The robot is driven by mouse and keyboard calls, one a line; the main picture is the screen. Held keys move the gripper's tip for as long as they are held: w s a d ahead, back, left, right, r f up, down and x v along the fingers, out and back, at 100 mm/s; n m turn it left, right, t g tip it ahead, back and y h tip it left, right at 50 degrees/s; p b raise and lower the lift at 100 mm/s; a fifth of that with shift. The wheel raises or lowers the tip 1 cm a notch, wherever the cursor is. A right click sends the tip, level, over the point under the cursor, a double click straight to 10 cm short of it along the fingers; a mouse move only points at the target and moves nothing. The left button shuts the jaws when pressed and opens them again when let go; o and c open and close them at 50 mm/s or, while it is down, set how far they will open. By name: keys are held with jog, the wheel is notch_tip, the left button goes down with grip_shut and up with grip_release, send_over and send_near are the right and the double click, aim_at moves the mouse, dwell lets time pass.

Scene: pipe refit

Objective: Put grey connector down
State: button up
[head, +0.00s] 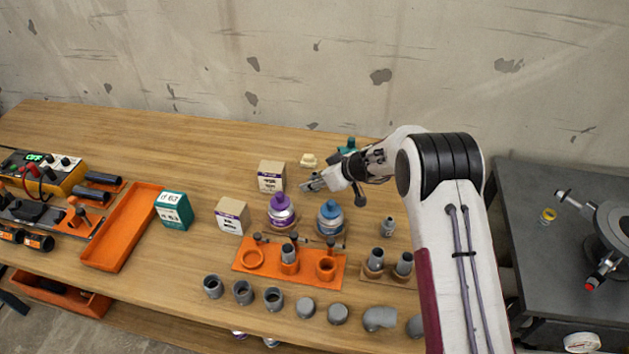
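My gripper (314,184) is above the back middle of the wooden table, pointing left, near a small labelled box. A small grey shape shows at its fingertips; I cannot tell whether it is a held connector or the fingers themselves. Several grey pipe fittings stand in a row along the front edge: open round ones at the left (243,292), capped-looking ones (305,307) and an elbow (380,318) further right. A grey fitting (387,227) stands upright right of the blue-capped can. Another grey piece (290,254) stands in the orange fixture (309,275).
A purple-capped can (281,211) and a blue-capped can (330,218) stand behind the fixture. Labelled boxes (271,176), (232,216) and a teal box (174,210) are left of them. An orange tray (122,228) lies further left. The table's back left is clear.

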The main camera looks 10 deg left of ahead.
jog(key=v, duration=1.1)
jog(key=shift+r, duration=0.2)
jog(key=shift+d, duration=0.15)
jog(key=shift+r, duration=0.1)
dwell(0.5)
jog(key=s+d+r+m+h, duration=0.1)
jog(key=s+d+r, duration=0.2)
jog(key=s+r, duration=0.3)
jog(key=s+d+r+m, duration=0.2)
jog(key=s+d+r, duration=0.2)
jog(key=s+r, duration=0.25)
jog(key=s+d+r+m+h, duration=0.1)
jog(key=s+d+r, duration=0.2)
jog(key=s+r, duration=0.35)
jog(key=s+d+r+m+h, duration=0.1)
jog(key=s+d+m+h, duration=0.2)
jog(key=s+d, duration=0.4)
jog(key=s+d+r+m+t+h, duration=0.1)
jog(key=s+d+m, duration=0.4)
jog(key=s, duration=1.1)
jog(key=d+h, duration=0.1)
jog(key=d, duration=0.2)
jog(key=shift+s+d+h, duration=0.25)
jog(key=shift+d+h, duration=0.1)
jog(key=shift+h, duration=0.05)
